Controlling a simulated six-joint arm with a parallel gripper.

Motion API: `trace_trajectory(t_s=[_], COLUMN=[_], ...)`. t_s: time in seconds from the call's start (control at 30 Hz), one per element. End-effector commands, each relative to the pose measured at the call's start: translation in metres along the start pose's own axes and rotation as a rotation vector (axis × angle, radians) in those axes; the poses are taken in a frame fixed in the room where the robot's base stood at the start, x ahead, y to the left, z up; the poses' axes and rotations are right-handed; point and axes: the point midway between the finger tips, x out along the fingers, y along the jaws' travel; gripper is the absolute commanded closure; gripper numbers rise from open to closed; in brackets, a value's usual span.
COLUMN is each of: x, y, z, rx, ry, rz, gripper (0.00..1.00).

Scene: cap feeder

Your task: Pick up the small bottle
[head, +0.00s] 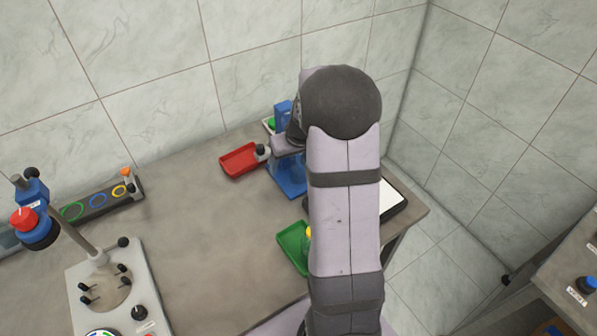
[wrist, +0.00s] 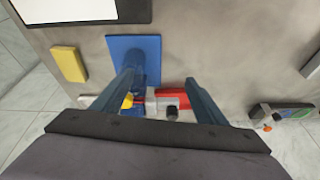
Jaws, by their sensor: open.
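A small grey bottle-like piece with a dark top (head: 262,152) stands at the right edge of the red tray (head: 238,160). In the wrist view its dark top (wrist: 172,114) shows in front of the red tray (wrist: 178,97), between my fingers in the picture. It is too small to be sure that it is the small bottle. My gripper (wrist: 160,78) is open, its two fingers wide apart with nothing held. In the head view my arm hides most of the gripper. Whether the fingers are level with the piece cannot be told.
A green tray (head: 291,247) lies nearer, partly behind my arm. A dark rack (head: 100,205) with coloured rings and a grey control box (head: 100,290) with a post are at left. The middle of the table is clear.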

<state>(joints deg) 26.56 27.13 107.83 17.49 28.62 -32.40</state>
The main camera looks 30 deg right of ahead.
Motion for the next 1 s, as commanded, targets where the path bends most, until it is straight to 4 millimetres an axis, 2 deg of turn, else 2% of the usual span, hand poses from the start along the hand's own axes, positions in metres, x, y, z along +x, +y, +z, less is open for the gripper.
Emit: trace_trajectory(t_s=[0.03, 0.1, 0.2, 0.3, 0.5, 0.73, 1.0], x=[0.018, 0.028, 0.036, 0.040, 0.042, 0.057, 0.062], y=[0.020, 0.039, 0.057, 0.065, 0.062, 0.062, 0.063], z=[-0.004, -0.011, -0.017, -0.019, -0.018, -0.018, -0.020], rx=[0.009, 0.010, 0.009, 0.009, 0.002, 0.002, 0.002], ry=[0.016, 0.037, 0.056, 0.064, 0.058, 0.056, 0.058], rz=[0.013, 0.026, 0.041, 0.047, 0.048, 0.046, 0.048], gripper=[0.33, 0.33, 0.33, 0.33, 0.33, 0.33, 0.33])
